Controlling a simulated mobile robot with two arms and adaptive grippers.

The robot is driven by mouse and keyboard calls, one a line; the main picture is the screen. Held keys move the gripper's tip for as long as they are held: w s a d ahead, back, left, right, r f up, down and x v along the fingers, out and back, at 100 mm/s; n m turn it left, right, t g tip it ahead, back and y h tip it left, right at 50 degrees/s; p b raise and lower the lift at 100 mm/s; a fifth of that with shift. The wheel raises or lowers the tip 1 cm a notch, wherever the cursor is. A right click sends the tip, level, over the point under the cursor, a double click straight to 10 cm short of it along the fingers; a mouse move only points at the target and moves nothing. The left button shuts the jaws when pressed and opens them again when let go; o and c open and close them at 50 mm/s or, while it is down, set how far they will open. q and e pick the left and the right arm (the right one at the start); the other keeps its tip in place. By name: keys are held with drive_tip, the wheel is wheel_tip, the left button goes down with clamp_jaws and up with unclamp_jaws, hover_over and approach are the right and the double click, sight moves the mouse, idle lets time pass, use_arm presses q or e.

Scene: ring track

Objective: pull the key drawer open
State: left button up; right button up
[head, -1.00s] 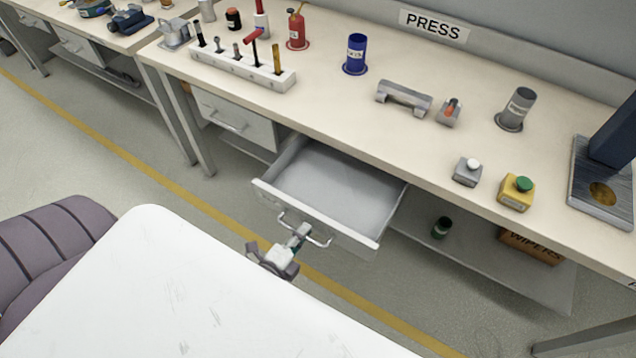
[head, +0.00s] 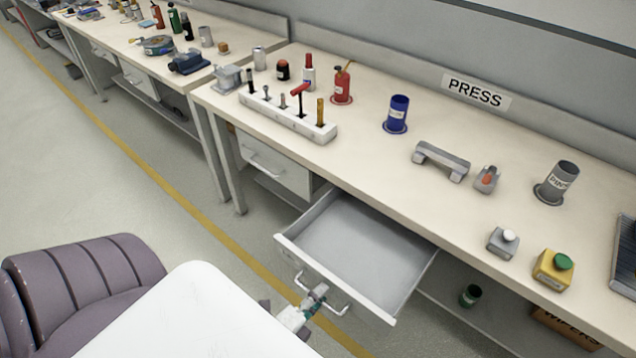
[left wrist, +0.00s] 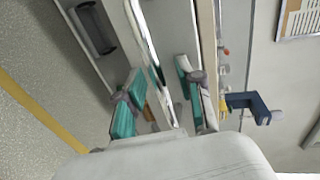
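The drawer (head: 352,241) under the PRESS bench is pulled well out, and its grey inside looks empty. Its silver bar handle (head: 341,311) is on the front panel. My left gripper (head: 317,294) is at this handle, near its middle. In the left wrist view, the teal-padded fingers of the left gripper (left wrist: 160,88) stand apart, with a shiny bar running between them; I see no firm closing on it. My right gripper is in neither view.
A second drawer (head: 272,165), shut, is under the bench to the left.

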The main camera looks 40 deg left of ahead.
use_arm(q)
drive_tip(key=shift+s, duration=0.1)
drive_tip(key=v, duration=1.2)
drive_tip(key=shift+d+f, duration=0.1)
drive_tip(key=s+d+f+n+g, duration=0.2)
drive_tip(key=f+n+g, duration=0.15)
drive_tip(key=f, duration=0.75)
drive_tip(key=s+d+f+n+g, duration=0.1)
drive_tip(key=d+f+n+g, duration=0.3)
drive_tip(key=f, duration=0.7)
drive_tip(key=s+a+f+n+g, duration=0.2)
drive_tip(key=s+f+n+g, duration=0.1)
drive_tip(key=s+f, duration=0.3)
drive_tip(key=s+a+f+n+g, duration=0.3)
drive_tip(key=s+f+n+g, duration=0.1)
drive_tip(key=s+f+n, duration=0.1)
drive_tip(key=shift+s+a+f+y, duration=0.3)
drive_tip(key=shift+s+f, duration=0.25)
drive_tip(key=shift+f, duration=0.15)
